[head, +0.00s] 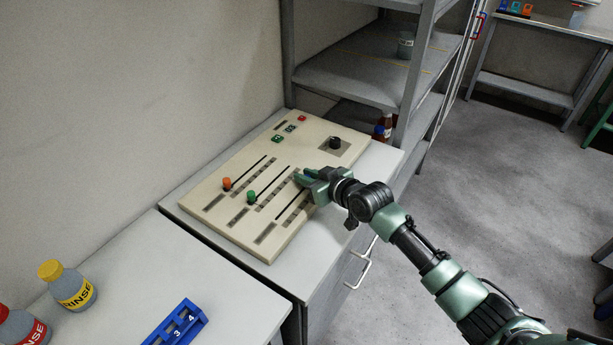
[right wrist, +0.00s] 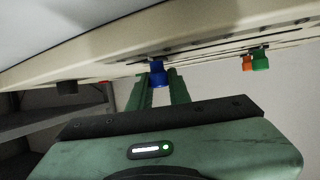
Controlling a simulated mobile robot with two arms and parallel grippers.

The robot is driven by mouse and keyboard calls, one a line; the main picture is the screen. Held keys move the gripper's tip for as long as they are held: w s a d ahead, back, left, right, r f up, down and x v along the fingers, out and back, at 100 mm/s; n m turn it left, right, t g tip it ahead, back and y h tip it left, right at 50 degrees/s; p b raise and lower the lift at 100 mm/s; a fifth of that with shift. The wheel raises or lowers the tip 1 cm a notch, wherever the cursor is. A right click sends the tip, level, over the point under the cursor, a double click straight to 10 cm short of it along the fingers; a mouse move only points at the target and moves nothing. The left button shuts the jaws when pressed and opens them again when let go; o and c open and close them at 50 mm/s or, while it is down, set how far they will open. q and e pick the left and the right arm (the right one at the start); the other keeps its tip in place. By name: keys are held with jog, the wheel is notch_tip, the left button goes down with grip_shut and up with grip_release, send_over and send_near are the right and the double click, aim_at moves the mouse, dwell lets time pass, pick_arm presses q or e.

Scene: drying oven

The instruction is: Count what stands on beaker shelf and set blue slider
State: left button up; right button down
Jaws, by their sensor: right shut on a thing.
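The cream control panel (head: 225,205) lies on a grey cabinet top. It has an orange slider (head: 227,183), a green slider (head: 251,196) and a third slot (head: 290,207). My right gripper (head: 301,179) is at the upper part of that third slot, shut on the blue slider. The blue slider (right wrist: 159,78) shows between the fingers in the right wrist view; my gripper hides most of it in the head view. A grey shelf unit (head: 345,80) stands behind, with one grey beaker (head: 405,46) visible on a shelf. My left gripper is not in view.
A black knob (head: 335,143) and small buttons (head: 290,128) are on the panel. Bottles (head: 383,128) stand low by the shelf unit. A yellow-capped rinse bottle (head: 75,288) and a blue rack (head: 177,325) are on the near counter.

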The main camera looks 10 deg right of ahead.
aim_at(291, 203)
dwell(0.9)
jog(key=shift+s+a+r+p, duration=0.1)
jog(key=shift+s+a+p, duration=0.15)
jog(key=shift+p, duration=0.15)
jog(key=s+a+p, duration=0.4)
jog(key=shift+s, duration=0.1)
jog(key=shift+s+a+p, duration=0.35)
jog(key=shift+a, duration=0.05)
jog(key=c, duration=1.3)
grip_release()
